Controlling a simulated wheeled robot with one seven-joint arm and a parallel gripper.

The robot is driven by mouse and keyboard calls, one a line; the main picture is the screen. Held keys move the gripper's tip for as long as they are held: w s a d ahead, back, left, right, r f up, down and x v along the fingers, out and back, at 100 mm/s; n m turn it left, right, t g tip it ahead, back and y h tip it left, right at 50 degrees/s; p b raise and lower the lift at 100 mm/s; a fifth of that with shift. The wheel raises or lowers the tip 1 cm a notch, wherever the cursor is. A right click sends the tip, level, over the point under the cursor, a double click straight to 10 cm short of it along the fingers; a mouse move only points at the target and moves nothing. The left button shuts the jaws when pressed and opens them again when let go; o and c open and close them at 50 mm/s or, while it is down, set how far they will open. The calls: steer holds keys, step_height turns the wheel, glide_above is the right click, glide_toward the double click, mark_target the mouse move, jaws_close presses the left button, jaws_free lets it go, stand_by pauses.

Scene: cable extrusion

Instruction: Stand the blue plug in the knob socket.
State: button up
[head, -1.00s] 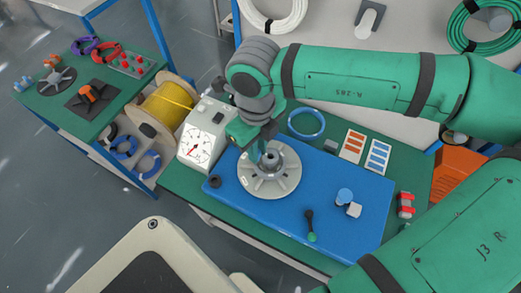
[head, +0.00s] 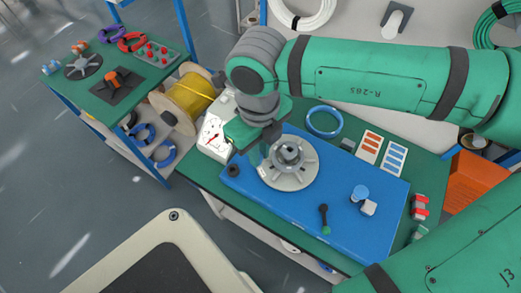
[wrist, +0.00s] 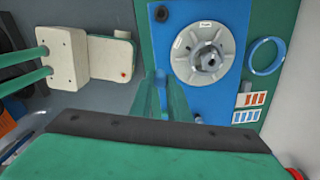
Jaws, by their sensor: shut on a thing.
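My gripper (wrist: 168,88) points down over the blue board, beside the left edge of a pale grey spoked disc (head: 272,178). It is shut on a small blue piece, taken as the blue plug (wrist: 160,78), mostly hidden by the fingers. In the head view the wrist covers most of it. The disc has a raised metal hub (head: 288,151), also in the wrist view (wrist: 208,60). A small dark ring (head: 233,170) lies on the board's left part and shows in the wrist view (wrist: 161,13). I cannot tell whether hub or ring is the knob socket.
A white gauge box (head: 214,140) stands left of the blue board (head: 300,225). A blue cable ring (head: 323,122) lies behind it. The front middle is clear.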

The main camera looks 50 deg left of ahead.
steer(key=shift+f, duration=0.1)
steer(key=shift+w+f, duration=0.1)
steer(key=shift+f, duration=1.2)
step_height(320, 180, down, 2)
steer(key=shift+d+f, duration=0.1)
steer(key=s+a+f, duration=0.1)
steer(key=a+f, duration=0.2)
steer(key=a, duration=0.8)
steer(key=shift+s, duration=0.3)
stand_by(0.8)
